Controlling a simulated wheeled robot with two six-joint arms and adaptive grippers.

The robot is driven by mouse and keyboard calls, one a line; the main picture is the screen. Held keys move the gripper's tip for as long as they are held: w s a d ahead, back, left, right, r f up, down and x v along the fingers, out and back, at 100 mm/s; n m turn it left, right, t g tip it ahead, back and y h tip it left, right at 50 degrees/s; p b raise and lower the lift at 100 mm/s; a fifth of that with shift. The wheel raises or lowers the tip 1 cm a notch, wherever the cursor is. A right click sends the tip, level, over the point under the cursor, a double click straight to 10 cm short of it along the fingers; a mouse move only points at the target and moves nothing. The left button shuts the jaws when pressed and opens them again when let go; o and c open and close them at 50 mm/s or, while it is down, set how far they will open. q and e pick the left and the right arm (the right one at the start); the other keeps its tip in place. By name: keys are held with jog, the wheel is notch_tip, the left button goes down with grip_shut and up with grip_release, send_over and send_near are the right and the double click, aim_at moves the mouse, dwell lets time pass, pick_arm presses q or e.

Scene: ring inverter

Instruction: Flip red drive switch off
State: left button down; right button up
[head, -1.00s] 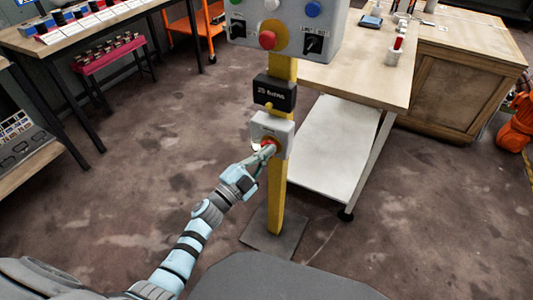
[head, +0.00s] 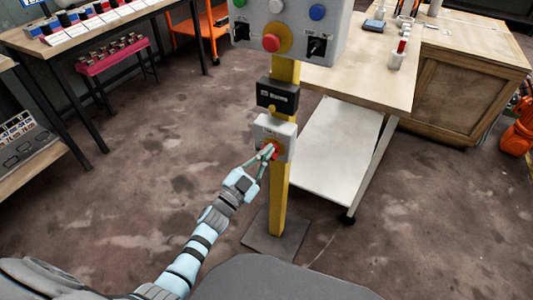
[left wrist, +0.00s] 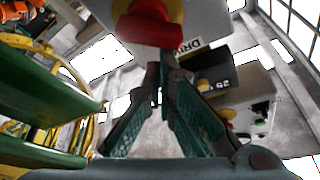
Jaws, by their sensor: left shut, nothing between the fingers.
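The red drive switch (head: 272,147) sits on a light grey box (head: 275,131) on the yellow post. In the left wrist view the red handle (left wrist: 152,30) lies across a yellow base (left wrist: 176,9), with part of a "DRIVE" label (left wrist: 191,47) beside it. My left gripper (head: 265,153) is at the front of the switch. Its fingers (left wrist: 166,66) are shut at the tips, empty, close below the handle in the wrist view. I cannot tell whether they touch it. In the head view the fingertips partly cover the switch. My right gripper is not in view.
Above the switch are a black labelled box (head: 277,95) and a control panel (head: 291,14) with a red button (head: 271,43). A wooden bench (head: 365,85) with a white lower shelf (head: 335,150) stands right of the yellow post (head: 280,200). The floor left of the post is clear.

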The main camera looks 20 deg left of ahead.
pick_arm(q)
jog(key=shift+a+n+y, duration=0.25)
jog(key=shift+n+y, duration=0.25)
jog(key=shift+n, duration=0.7)
jog(key=shift+a+f+n+t+y, duration=0.15)
jog(key=shift+n+y, duration=0.15)
jog(key=shift+n, duration=0.45)
jog(key=shift+a+r+n+t+y, duration=0.1)
jog(key=shift+n+t+y, duration=0.15)
jog(key=shift+n, duration=0.55)
jog(key=shift+a+f+n+t+y, duration=0.15)
jog(key=shift+n+y, duration=0.2)
jog(key=shift+n, duration=0.4)
jog(key=shift+r, duration=0.15)
notch_tip(320, 180, up, 5)
jog(key=d+p, duration=0.1)
jog(key=p, duration=0.4)
jog(key=f+v, duration=0.1)
jog(key=v, duration=0.9)
jog(key=shift+a, duration=0.25)
